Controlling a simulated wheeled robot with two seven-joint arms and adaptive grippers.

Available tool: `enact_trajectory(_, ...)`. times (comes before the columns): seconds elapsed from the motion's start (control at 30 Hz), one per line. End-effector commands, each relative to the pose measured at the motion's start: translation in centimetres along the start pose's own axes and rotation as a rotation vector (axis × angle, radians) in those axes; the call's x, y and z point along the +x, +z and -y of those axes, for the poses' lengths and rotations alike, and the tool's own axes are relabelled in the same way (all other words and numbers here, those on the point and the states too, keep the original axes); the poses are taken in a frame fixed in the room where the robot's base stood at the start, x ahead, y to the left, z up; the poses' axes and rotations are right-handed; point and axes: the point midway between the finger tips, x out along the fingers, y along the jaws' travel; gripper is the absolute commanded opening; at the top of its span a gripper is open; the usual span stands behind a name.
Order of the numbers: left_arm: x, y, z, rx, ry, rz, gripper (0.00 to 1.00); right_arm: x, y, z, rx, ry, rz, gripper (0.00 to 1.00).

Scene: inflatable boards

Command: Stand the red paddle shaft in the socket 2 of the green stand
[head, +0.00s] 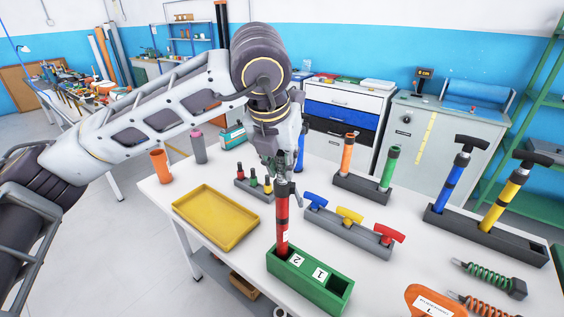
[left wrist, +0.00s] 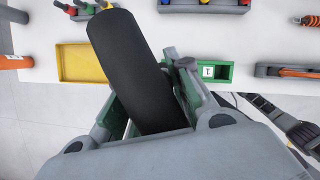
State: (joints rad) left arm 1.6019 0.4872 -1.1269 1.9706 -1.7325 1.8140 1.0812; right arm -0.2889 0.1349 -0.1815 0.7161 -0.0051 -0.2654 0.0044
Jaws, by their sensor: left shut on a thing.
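My left gripper (head: 284,178) is shut on the black upper part of the red paddle shaft (head: 282,220). The shaft is nearly upright above the table. Its lower end meets the left end of the green stand (head: 305,282), at the socket beside the label 2. I cannot tell how deep it goes. The socket beside the label 1, at the right end, is empty. In the left wrist view the shaft's black end (left wrist: 135,65) fills the space between the fingers, and the green stand (left wrist: 218,72) shows behind, partly hidden. My right gripper is not in view.
A yellow tray (head: 215,217) lies left of the stand. A grey rack with blue, yellow and red handles (head: 350,233) stands close behind it. A small orange-and-green-tube rack (head: 362,188) and a long pump rack (head: 485,235) stand farther right. Springs and an orange tool lie front right.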

Motion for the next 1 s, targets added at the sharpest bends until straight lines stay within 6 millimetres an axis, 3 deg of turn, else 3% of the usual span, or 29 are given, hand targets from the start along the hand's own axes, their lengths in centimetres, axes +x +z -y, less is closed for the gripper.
enact_trajectory(0.53, 0.3, -0.1, 0.0, 0.0, 0.0, 0.001, 0.0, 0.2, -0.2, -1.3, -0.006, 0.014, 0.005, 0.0)
enact_trajectory(1.0, 0.6, -0.3, 0.0, 0.0, 0.0, 0.001, 0.0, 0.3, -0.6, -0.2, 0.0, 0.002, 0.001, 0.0)
